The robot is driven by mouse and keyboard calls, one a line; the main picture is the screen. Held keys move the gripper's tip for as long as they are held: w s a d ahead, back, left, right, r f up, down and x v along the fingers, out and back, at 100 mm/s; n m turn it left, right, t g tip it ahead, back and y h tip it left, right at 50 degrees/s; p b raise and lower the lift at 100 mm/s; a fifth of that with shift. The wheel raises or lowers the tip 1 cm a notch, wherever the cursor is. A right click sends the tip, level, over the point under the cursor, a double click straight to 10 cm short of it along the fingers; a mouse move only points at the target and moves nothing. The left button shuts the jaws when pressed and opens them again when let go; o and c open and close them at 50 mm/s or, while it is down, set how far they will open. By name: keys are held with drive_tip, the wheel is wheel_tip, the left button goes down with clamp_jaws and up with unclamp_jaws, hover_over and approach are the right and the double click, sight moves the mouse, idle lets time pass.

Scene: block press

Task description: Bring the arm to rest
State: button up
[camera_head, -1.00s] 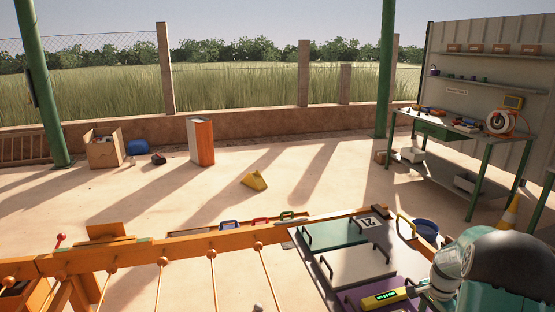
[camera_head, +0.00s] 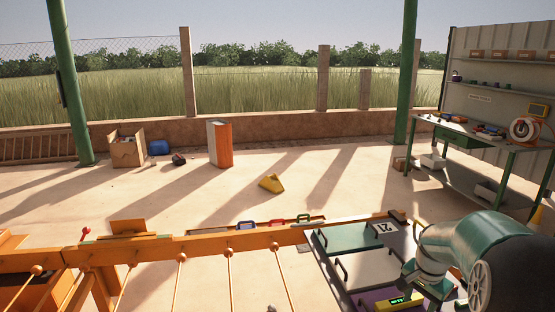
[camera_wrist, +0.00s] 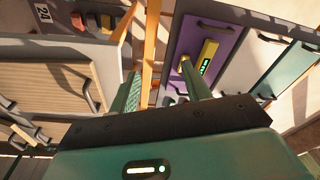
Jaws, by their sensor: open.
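My arm (camera_head: 460,250) reaches in from the lower right of the head view, bent down over the panels. My gripper (camera_wrist: 162,78) shows in the wrist view with its two green fingers apart and nothing visible between them. Beyond the fingers is a purple panel (camera_wrist: 211,82) with a yellow device (camera_wrist: 207,56) bearing a lit green display. The yellow device also shows in the head view (camera_head: 400,302), close by my arm's end. The fingertips appear apart from it, though the exact gap is hard to tell.
A teal panel (camera_head: 347,238) and a white panel (camera_head: 368,270), both with dark handles, lie beside my arm. An orange beam (camera_head: 215,243) with several hanging rods crosses the front. A workbench (camera_head: 480,140) stands at right. The floor behind the beam is mostly clear.

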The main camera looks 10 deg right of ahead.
drive_tip(key=s+a+r+n+t, duration=0.1)
drive_tip(key=s+a+r+n, duration=0.2)
drive_tip(key=a+r, duration=0.35)
drive_tip(key=s+a+r+n+t, duration=0.1)
drive_tip(key=s+a+r+n, duration=0.25)
drive_tip(key=a, duration=0.55)
drive_tip(key=s+a+r+n+t, duration=0.2)
drive_tip(key=s+a+n, duration=0.4)
drive_tip(key=s+a, duration=0.4)
drive_tip(key=shift+s+a+r+t+y, duration=0.3)
drive_tip(key=shift+s+a+r+y, duration=0.15)
drive_tip(key=shift+r, duration=0.3)
